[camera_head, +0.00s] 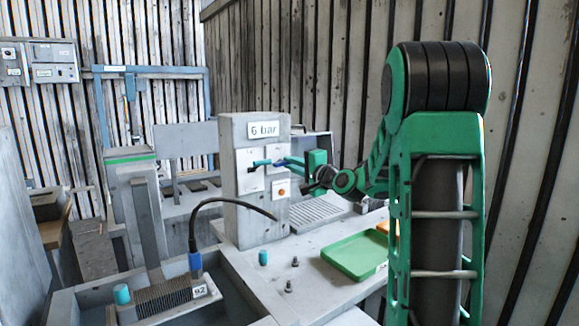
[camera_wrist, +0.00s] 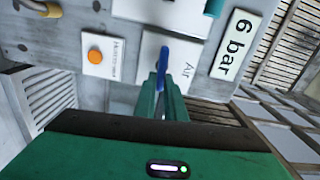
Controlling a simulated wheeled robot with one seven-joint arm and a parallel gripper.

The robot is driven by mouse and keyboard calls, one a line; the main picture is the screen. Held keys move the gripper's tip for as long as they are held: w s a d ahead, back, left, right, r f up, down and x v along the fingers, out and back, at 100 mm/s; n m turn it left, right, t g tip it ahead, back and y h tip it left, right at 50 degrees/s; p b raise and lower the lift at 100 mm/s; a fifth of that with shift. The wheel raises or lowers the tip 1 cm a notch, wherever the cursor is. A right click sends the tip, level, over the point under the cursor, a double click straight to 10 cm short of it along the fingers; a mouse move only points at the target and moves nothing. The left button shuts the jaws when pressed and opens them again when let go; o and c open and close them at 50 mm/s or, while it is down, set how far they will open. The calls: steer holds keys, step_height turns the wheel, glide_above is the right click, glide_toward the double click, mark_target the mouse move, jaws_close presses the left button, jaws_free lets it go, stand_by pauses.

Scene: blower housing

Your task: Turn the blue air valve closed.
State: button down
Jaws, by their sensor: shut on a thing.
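The blue air valve (camera_wrist: 165,57) is a narrow lever on a white plate marked "Air" (camera_wrist: 188,70) in the wrist view. It also shows in the head view (camera_head: 283,161), on the upper front of the grey post (camera_head: 236,215). My green gripper (camera_wrist: 162,92) has its fingers closed around the lever's near part. In the head view my gripper (camera_head: 303,163) reaches the post from the right. The fingers hide part of the lever. I cannot tell from its angle whether the valve is open or closed.
An orange button (camera_wrist: 95,56) sits on a plate beside the valve, and a "6 bar" sign (camera_wrist: 236,43) is on its other side. A teal fitting (camera_head: 258,164) is left of the valve. A green tray (camera_head: 352,258) lies on the bench right of the post. A black hose (camera_head: 215,200) arcs in front.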

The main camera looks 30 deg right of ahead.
steer(key=shift+d+f+m, duration=0.1)
steer(key=shift+f+m, duration=0.2)
steer(key=shift+m, duration=0.2)
steer(key=c, duration=1.8)
jaws_free()
steer(key=shift+r, duration=0.1)
steer(key=shift+s, duration=0.1)
steer(key=s, duration=1)
steer(key=shift+s+d, duration=0.15)
steer(key=shift+s, duration=0.1)
